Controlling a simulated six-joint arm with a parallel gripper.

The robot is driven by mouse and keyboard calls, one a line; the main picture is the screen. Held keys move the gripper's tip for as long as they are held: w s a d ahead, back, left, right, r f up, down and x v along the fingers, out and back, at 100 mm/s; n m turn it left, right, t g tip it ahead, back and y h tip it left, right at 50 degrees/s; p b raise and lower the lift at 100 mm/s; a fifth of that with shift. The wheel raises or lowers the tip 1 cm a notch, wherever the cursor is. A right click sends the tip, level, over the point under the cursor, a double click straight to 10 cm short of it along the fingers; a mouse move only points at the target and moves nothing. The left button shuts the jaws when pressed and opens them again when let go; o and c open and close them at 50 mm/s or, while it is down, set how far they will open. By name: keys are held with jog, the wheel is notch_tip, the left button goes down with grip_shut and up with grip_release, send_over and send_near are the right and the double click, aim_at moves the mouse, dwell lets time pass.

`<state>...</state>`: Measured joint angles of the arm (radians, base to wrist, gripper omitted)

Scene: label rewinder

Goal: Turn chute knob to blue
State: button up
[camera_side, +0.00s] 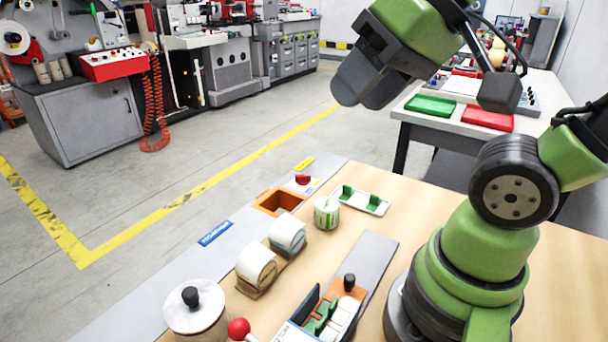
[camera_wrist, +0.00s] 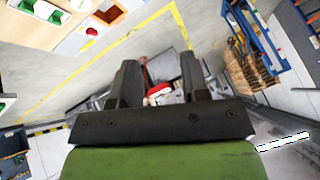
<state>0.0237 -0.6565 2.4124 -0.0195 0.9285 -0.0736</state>
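The red chute knob (camera_side: 303,179) sits on a small white plate near the table's far edge, with a yellow label (camera_side: 304,163) behind it and a bluish mark beside the plate. I cannot tell which way the knob points. In the wrist view the knob (camera_wrist: 92,31) shows small at the upper left. The orange square chute (camera_side: 277,203) is next to it. My gripper (camera_side: 358,84) is raised high above the table, well apart from the knob. In the wrist view my gripper's two fingers (camera_wrist: 159,66) are spread with nothing held between them.
A blue label (camera_side: 215,233) lies on the grey strip. A green-striped roll (camera_side: 327,212), white rolls (camera_side: 287,234) on a wooden holder, a white tray with green blocks (camera_side: 360,201) and a black-knobbed lidded pot (camera_side: 194,310) stand nearby. Air above the knob looks clear.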

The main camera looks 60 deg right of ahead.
jog(key=w+d+r+n+g, duration=0.1)
jog(key=w+d+r+n, duration=0.1)
jog(key=w, duration=0.4)
jog(key=n+g+h, duration=0.2)
jog(key=n+g, duration=0.4)
jog(key=n, duration=0.3)
send_over(306, 175)
notch_tip(306, 175, down, 24)
notch_tip(306, 175, down, 10)
jog(key=shift+r, duration=0.25)
grip_shut()
